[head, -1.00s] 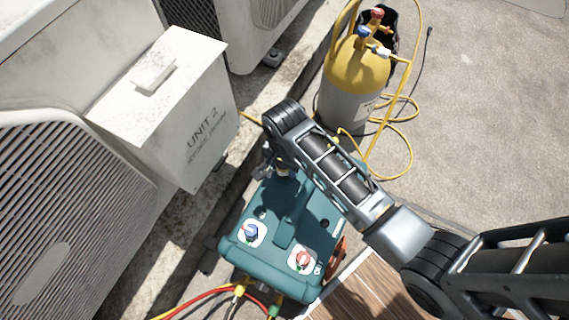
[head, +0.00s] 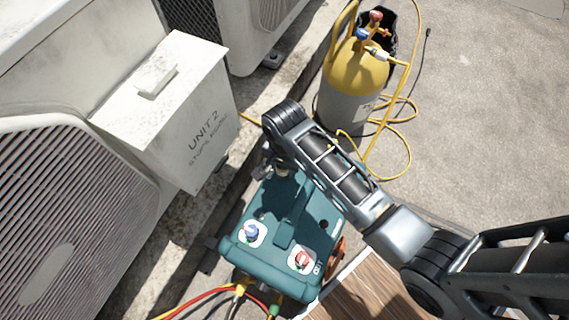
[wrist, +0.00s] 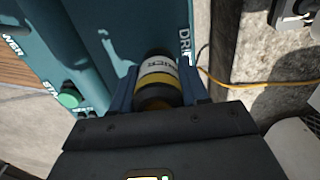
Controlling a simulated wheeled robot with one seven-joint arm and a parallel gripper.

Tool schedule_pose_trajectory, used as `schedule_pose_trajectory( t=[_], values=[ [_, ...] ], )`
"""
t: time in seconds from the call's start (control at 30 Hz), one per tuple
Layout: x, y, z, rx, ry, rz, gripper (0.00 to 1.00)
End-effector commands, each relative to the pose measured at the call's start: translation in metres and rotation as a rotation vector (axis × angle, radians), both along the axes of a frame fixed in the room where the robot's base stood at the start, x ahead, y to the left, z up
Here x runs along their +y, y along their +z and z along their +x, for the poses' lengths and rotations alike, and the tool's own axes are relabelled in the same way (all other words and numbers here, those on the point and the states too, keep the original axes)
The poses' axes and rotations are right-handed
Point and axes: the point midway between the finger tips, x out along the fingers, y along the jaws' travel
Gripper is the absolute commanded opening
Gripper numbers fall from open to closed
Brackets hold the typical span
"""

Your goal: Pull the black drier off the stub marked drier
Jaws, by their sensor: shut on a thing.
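In the wrist view the black drier (wrist: 157,82), with a yellow band and a pale label, sits between the two fingers of my gripper (wrist: 158,90). The gripper is shut on it. Beside it, white lettering beginning "DRI" is on the teal machine (wrist: 65,40). The stub itself is hidden beneath the drier, so I cannot tell whether the two are touching. In the head view the teal machine (head: 268,270) stands below my arm, and the gripper is at its far end, mostly hidden by the wrist.
A blue knob (head: 250,232) and a red knob (head: 302,258) are on the machine's near end, with hoses below. A white box marked "UNIT 2" (head: 170,120) stands close to the left. A yellow-topped cylinder (head: 355,80) with a yellow hose stands behind. Open concrete lies right.

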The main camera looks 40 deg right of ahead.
Motion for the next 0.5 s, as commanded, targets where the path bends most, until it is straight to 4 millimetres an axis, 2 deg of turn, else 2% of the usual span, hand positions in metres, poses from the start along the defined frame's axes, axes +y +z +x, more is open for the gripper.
schedule_pose_trajectory(
  t=[0.5],
  values=[
    [0.000,0.018,0.000,-0.001,0.000,0.000,0.03]
  ],
)
